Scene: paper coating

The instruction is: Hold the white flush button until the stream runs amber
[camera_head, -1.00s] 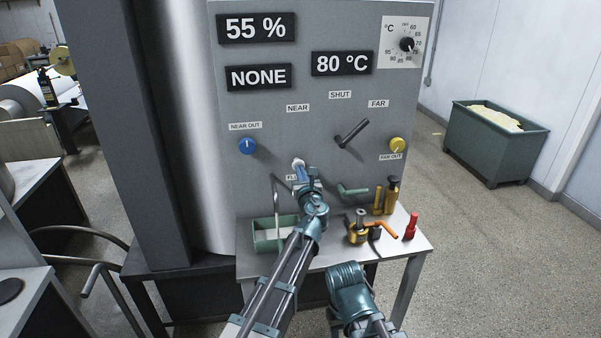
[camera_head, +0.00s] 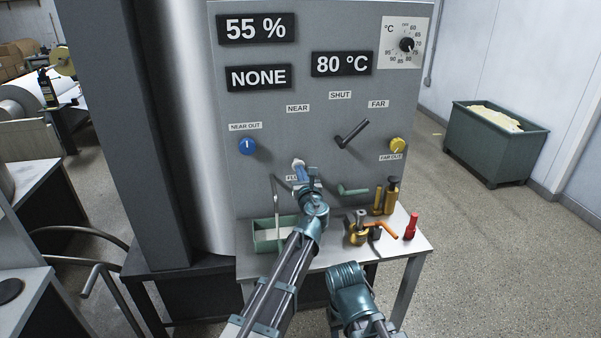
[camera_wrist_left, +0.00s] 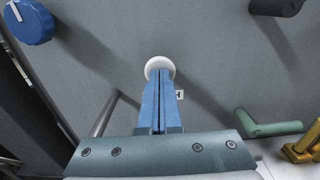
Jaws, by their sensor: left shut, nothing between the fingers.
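The white flush button (camera_head: 298,162) sits on the grey panel, with its label below partly hidden by my left gripper. In the left wrist view the round white button (camera_wrist_left: 159,63) shows just behind the blue fingertips. My left gripper (camera_head: 300,170) is shut with nothing between its fingers. Its tips (camera_wrist_left: 160,75) overlap the button's lower part; I cannot tell whether it is pressed in. A thin metal spout (camera_head: 276,190) bends down over a green tray (camera_head: 268,246) with pale contents.
The panel displays read 55 %, NONE and 80 °C. A blue knob (camera_head: 247,146), black lever (camera_head: 351,134) and yellow knob (camera_head: 397,145) are on the panel. A green handle (camera_head: 353,190), brass parts and a red item (camera_head: 411,226) are right of my left gripper.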

